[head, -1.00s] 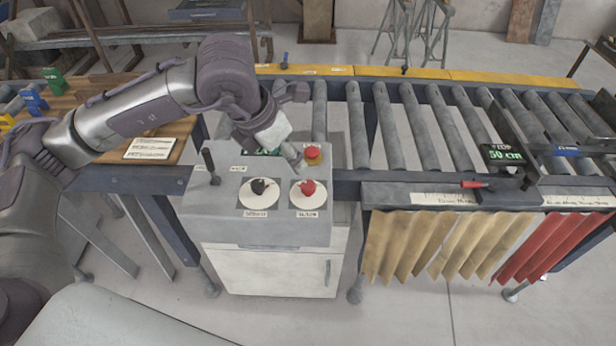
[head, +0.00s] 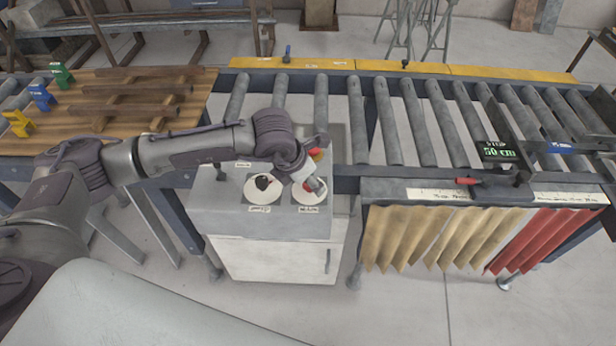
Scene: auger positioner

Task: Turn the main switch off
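A grey control box (head: 232,212) stands in front of the roller conveyor. A red button (head: 317,154) shows partly behind my gripper. My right gripper is not in view.
A black lever (head: 221,172) stands at the box's left side, close under my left arm. The roller conveyor (head: 387,122) runs behind the box.

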